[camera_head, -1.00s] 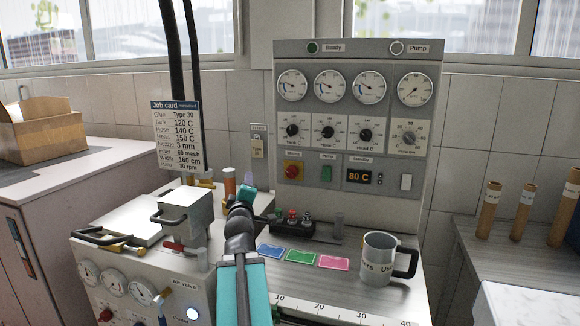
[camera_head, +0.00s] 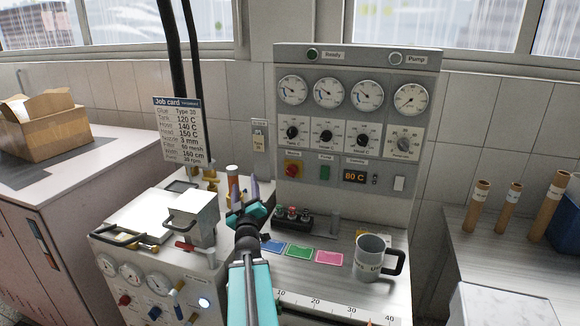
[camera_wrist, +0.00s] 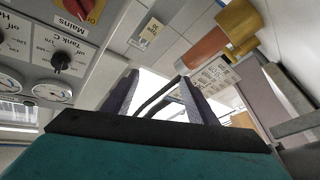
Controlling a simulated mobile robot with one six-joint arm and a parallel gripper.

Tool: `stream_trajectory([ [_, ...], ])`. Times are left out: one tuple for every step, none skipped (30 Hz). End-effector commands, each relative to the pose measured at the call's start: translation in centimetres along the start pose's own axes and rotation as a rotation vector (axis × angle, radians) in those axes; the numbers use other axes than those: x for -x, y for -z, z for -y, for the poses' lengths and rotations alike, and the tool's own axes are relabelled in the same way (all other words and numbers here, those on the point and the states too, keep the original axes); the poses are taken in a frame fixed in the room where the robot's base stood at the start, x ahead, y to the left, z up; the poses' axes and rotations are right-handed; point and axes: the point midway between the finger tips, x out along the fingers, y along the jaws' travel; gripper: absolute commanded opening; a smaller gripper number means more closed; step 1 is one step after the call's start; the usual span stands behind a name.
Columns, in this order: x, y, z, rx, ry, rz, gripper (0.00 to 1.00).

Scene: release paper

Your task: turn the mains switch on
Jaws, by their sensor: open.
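The mains switch (camera_head: 293,169) is a red rotary knob on a yellow plate, under a "Mains" label at the lower left of the grey control panel (camera_head: 285,225). In the wrist view the red and yellow switch (camera_wrist: 88,9) is cut by the top edge at the upper left, with its label beside it. I cannot read its on or off position. My gripper (camera_head: 244,186) is open and empty, below and left of the switch, apart from it. In the wrist view both dark fingers of the gripper (camera_wrist: 160,92) spread with a gap between them.
An orange cylinder (camera_wrist: 205,48) with a yellow fitting is close to the right finger in the wrist view. The job card (camera_head: 180,130) hangs left of the panel.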

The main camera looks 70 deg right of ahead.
Motion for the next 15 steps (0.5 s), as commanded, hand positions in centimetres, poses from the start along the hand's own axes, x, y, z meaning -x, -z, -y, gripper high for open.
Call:
stream_trajectory([
  [0.1,0.4,-0.7,-0.026,-0.014,0.001,0.52],
  [0.2,0.3,-0.9,-0.044,-0.026,-0.001,0.52],
  [0.4,0.2,-1.3,-0.066,-0.042,-0.003,0.52],
  [0.6,0.1,-1.5,-0.083,-0.053,-0.004,0.52],
  [0.8,0.0,-1.8,-0.099,-0.065,-0.005,0.52],
  [1.1,-0.1,-2.1,-0.119,-0.082,-0.006,0.52],
  [1.3,-0.2,-2.4,-0.135,-0.096,-0.006,0.52],
  [1.5,-0.3,-2.7,-0.15,-0.108,-0.007,0.52],
  [1.9,-0.5,-3.1,-0.171,-0.127,-0.007,0.52],
  [2.1,-0.6,-3.4,-0.185,-0.141,-0.008,0.52],
  [2.4,-0.8,-3.7,-0.2,-0.155,-0.006,0.52],
  [2.7,-1.0,-4.2,-0.218,-0.175,-0.007,0.52],
  [3.0,-1.1,-4.5,-0.231,-0.19,-0.006,0.52],
  [3.3,-1.3,-4.8,-0.244,-0.204,-0.005,0.52],
  [3.7,-1.5,-5.3,-0.26,-0.225,-0.004,0.52],
])
